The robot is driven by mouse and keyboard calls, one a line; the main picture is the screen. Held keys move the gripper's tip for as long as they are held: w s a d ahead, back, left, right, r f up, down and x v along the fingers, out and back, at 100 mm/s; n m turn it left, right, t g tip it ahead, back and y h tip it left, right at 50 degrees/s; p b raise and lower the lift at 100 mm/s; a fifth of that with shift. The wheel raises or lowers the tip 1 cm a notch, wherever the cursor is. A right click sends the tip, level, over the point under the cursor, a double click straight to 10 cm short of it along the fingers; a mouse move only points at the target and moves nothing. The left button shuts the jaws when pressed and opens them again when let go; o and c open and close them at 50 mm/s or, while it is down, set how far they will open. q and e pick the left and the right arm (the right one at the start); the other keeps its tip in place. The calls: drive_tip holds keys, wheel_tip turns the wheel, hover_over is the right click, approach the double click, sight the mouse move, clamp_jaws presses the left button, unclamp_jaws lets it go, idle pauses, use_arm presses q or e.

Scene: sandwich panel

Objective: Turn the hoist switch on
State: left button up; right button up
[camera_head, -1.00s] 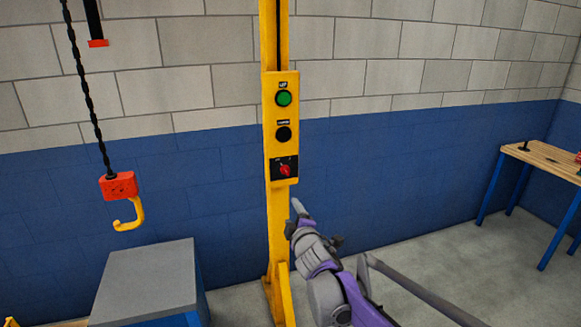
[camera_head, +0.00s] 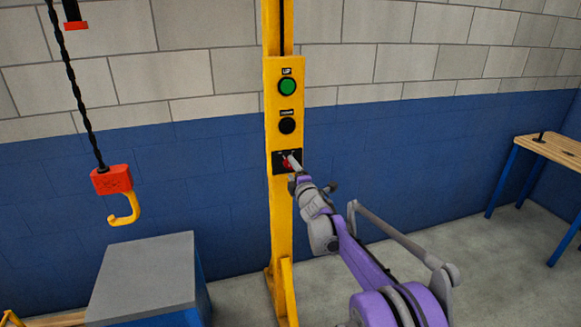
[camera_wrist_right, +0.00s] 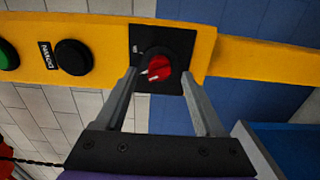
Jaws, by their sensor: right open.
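The red rotary hoist switch (camera_head: 286,166) sits on a black plate at the bottom of the yellow control panel (camera_head: 271,105). In the right wrist view the red knob (camera_wrist_right: 160,72) shows turned sideways, with a white mark on its left side. My right gripper (camera_head: 294,164) is at the switch, partly covering it in the head view. Its jaws are open, with one finger on each side of the knob in the wrist view. I cannot tell whether the fingers touch it. My left gripper is not in view.
Above the switch are a black DOWN button (camera_head: 287,125) and a green UP button (camera_head: 287,87). An orange hoist hook (camera_head: 122,207) hangs on a chain at left, above a grey-topped blue block (camera_head: 140,275). A workbench (camera_head: 550,150) stands at right.

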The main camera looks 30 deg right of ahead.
drive_tip(key=shift+x, duration=1.15)
clamp_jaws()
